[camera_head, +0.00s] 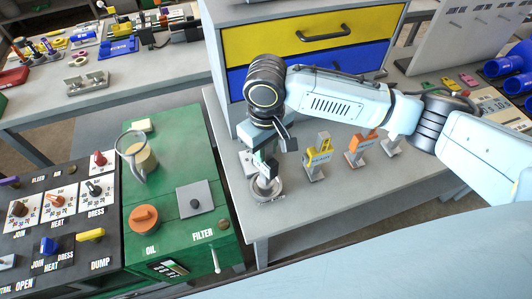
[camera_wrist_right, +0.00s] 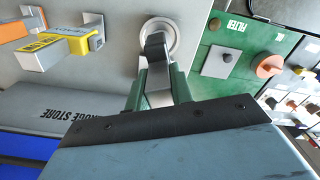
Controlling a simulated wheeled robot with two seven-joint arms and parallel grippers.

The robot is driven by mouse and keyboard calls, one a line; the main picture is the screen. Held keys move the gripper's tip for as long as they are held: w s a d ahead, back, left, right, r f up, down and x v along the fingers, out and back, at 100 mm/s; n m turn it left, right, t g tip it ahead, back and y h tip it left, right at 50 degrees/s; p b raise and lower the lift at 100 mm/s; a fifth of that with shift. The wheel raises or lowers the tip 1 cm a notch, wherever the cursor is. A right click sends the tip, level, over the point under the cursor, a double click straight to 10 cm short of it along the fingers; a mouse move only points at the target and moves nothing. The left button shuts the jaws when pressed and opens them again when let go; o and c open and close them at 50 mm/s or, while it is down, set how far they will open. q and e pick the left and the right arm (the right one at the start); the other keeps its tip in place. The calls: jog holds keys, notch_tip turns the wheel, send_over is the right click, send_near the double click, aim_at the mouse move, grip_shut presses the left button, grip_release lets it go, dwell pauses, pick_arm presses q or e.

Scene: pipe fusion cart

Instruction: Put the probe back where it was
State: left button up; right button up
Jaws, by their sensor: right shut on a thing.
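The probe (camera_head: 267,170) is a small dark and grey piece held upright below my right gripper (camera_head: 267,157). In the right wrist view the probe (camera_wrist_right: 156,48) sits between the two fingers of the right gripper (camera_wrist_right: 157,80), which is shut on it. A round silver holder (camera_head: 268,193) stands on the grey bench directly under the probe. The holder (camera_wrist_right: 174,32) also shows around the probe's far end in the wrist view. The probe's lower end overlaps the holder; I cannot tell whether it is touching or seated. My left gripper is not in view.
A yellow tagged stand (camera_head: 318,157) and an orange one (camera_head: 361,148) stand right of the holder. The drawer cabinet (camera_head: 306,38) is behind. The green filter cabinet (camera_head: 180,225), with a glass jug (camera_head: 138,155), is left. Bare bench (camera_head: 300,212) lies in front.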

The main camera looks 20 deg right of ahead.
jog(key=shift+f, duration=0.75)
jog(key=shift+w+f, duration=0.1)
jog(key=shift+f, duration=0.3)
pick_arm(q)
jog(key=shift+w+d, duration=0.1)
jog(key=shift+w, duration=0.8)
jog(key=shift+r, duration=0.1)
pick_arm(e)
jog(key=o, duration=0.9)
jog(key=shift+f, duration=0.15)
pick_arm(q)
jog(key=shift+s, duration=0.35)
pick_arm(e)
jog(key=shift+r, duration=0.2)
notch_tip(320, 180, up, 12)
